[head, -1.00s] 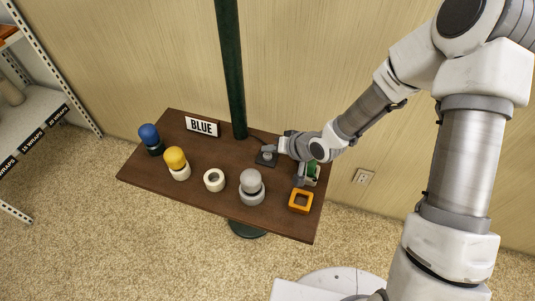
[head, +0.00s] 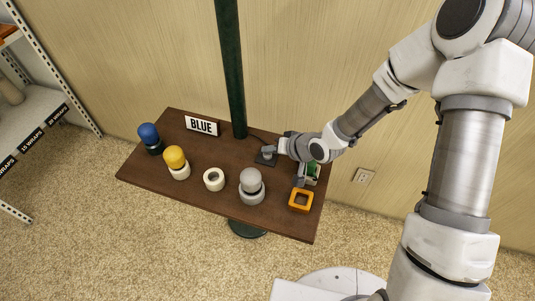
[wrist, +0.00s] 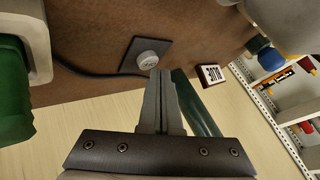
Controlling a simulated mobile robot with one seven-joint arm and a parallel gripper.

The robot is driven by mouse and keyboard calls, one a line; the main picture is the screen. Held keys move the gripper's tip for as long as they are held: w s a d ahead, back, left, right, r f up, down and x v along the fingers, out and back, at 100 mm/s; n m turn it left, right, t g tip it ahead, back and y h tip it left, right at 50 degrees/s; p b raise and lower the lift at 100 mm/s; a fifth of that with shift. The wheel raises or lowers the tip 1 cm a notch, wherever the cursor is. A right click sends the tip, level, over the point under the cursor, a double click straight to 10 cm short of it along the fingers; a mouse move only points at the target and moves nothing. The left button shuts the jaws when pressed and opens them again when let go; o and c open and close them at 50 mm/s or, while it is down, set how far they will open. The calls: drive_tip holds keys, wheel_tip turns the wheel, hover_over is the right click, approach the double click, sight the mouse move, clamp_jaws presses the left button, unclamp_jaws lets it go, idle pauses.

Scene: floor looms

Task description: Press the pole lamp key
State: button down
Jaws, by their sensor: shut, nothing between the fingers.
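In the head view the plate (head: 263,160) sits right of the green pole's foot, partly hidden by my gripper. My gripper (wrist: 160,73) is shut and empty, its fingertips beside the button's lower edge in the wrist view. I cannot tell whether they touch it.
A "BLUE" sign (head: 202,126), blue-topped piece (head: 149,134), yellow-topped piece (head: 174,158), white ring (head: 214,179), grey-topped piece (head: 251,184) and orange square frame (head: 301,200) stand on the table (head: 140,180). A green-and-white object (head: 312,173) is beside my wrist. Shelves stand left.

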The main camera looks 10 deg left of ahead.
sight(270, 157)
drive_tip(key=shift+f+b, duration=0.3)
drive_tip(key=shift+f, duration=0.2)
idle(0.6)
idle(0.3)
drive_tip(key=shift+r+p, duration=0.75)
drive_tip(key=shift+r, duration=0.05)
drive_tip(key=shift+r, duration=0.15)
wheel_tip(270, 157, up, 5)
drive_tip(key=p, duration=0.4)
drive_tip(key=shift+p, duration=0.3)
drive_tip(key=shift+d, duration=0.1)
